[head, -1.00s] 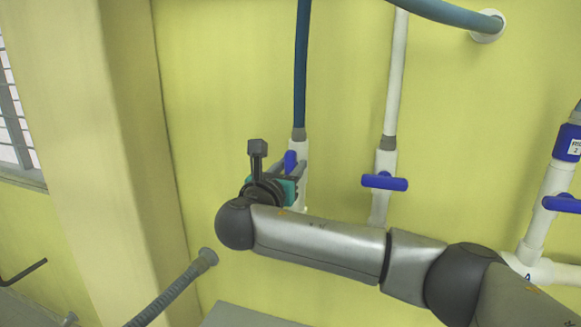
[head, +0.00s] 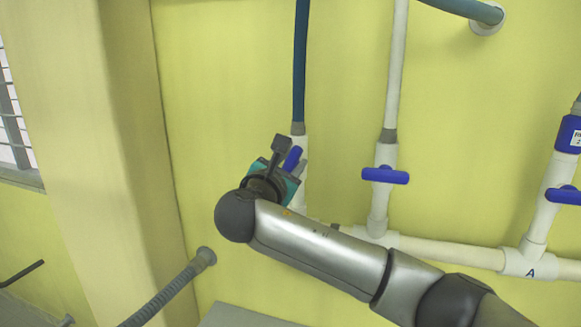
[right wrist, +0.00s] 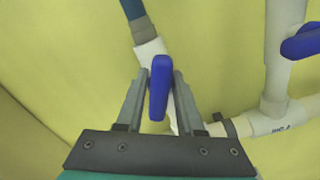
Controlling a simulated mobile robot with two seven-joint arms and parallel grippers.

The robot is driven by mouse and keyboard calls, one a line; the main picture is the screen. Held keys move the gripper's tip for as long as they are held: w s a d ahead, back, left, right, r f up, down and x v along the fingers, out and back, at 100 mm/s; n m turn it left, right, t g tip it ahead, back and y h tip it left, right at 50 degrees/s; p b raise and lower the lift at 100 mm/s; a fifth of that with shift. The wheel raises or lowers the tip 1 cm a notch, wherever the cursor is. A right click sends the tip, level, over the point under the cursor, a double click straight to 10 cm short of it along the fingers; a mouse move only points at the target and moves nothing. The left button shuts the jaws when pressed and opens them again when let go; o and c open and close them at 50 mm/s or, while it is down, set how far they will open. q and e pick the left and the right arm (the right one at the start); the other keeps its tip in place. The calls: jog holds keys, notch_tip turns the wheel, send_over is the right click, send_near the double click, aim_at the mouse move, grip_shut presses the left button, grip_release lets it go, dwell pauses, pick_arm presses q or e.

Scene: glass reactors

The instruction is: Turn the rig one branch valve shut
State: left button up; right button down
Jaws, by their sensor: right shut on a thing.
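The leftmost valve's blue handle (head: 292,158) is on a white pipe (head: 299,198) below a dark blue hose, partly hidden behind my right gripper. My right gripper (head: 298,166) is shut on this handle. In the right wrist view the blue handle (right wrist: 159,88) stands between the two grey fingers of my right gripper (right wrist: 160,96), upright in that picture, while the pipe runs tilted behind it. In the head view the handle leans to the right, at an angle to its pipe. My left gripper is not in view.
Another valve with a level blue handle (head: 385,175) is on the middle white pipe. A third blue handle (head: 563,195) is at the right edge. A horizontal white pipe (head: 450,252) joins them, by a tee marked A (head: 529,263). A grey hose (head: 170,293) meets the wall at lower left.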

jog(key=m+b, duration=0.1)
jog(key=m, duration=0.2)
jog(key=shift+d+f+m+b, duration=0.1)
jog(key=shift+f+m+b, duration=0.2)
jog(key=shift+m+b, duration=0.1)
jog(key=m+b, duration=0.1)
jog(key=m, duration=0.2)
jog(key=shift+s+f+m+b, duration=0.1)
jog(key=shift+m+b, duration=0.2)
jog(key=m+b, duration=0.2)
jog(key=m, duration=0.3)
jog(key=shift+d+f, duration=0.1)
jog(key=shift+m, duration=0.3)
jog(key=c, duration=0.7)
grip_release()
jog(key=b+v, duration=0.2)
jog(key=v, duration=1)
jog(key=shift+b, duration=0.35)
